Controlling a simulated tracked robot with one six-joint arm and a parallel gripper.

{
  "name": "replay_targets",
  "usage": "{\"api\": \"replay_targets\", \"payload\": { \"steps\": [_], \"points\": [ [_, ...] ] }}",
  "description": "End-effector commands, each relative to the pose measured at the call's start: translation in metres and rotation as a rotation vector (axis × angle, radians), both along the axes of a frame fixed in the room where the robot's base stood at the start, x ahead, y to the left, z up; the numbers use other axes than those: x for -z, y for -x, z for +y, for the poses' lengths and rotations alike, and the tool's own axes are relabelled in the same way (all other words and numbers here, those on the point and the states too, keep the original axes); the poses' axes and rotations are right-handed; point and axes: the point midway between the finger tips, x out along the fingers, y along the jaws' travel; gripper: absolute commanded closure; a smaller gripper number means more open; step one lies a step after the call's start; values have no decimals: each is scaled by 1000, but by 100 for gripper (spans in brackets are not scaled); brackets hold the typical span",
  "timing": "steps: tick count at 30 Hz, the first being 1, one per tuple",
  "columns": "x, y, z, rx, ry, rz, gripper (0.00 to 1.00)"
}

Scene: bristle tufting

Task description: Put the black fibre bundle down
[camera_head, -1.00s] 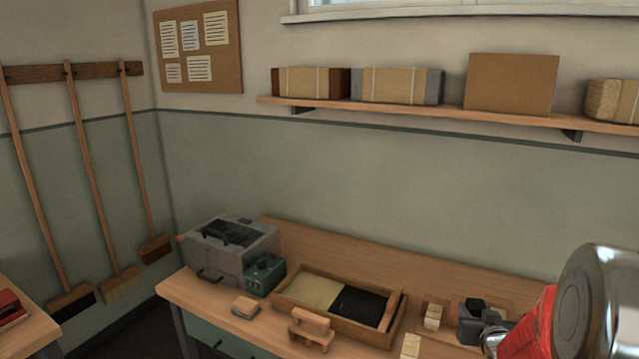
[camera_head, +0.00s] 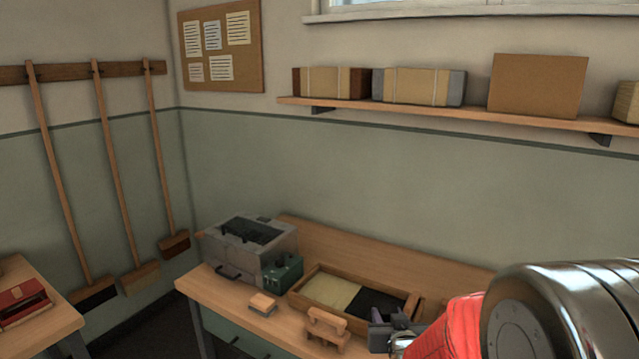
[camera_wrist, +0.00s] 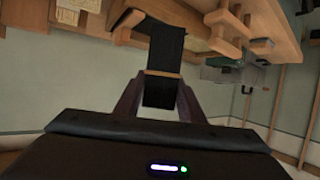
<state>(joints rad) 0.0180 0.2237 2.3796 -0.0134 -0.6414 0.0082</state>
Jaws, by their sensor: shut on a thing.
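My gripper (camera_wrist: 161,88) is shut on the black fibre bundle (camera_wrist: 160,98) in the wrist view. The bundle is dark, with a narrow tan band around it. Its far end overlaps a dark area behind it, so I cannot tell where it ends. In the head view my gripper (camera_head: 392,330) is in front of the right part of a wooden tray (camera_head: 318,309). The tray has a cream fibre section (camera_head: 332,291) at left and a black fibre section (camera_head: 376,301) at right. The bundle is not clearly distinct in the head view.
A wooden stand (camera_head: 326,328) and a small block (camera_head: 263,303) are in front of the tray. A grey machine (camera_head: 245,250) and a green box (camera_head: 284,272) stand to its left. My arm covers the bench's right part. Another bench (camera_head: 50,330) is at far left.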

Motion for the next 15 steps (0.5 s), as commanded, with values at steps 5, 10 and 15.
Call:
{"api": "replay_targets", "payload": {
  "steps": [5, 10, 15],
  "points": [
    [0, 1, 10, -10, 1, 1, 88],
    [0, 1, 9, -10, 1, 1, 88],
    [5, 4, 9, -10, 0, 4, 88]
  ]
}}
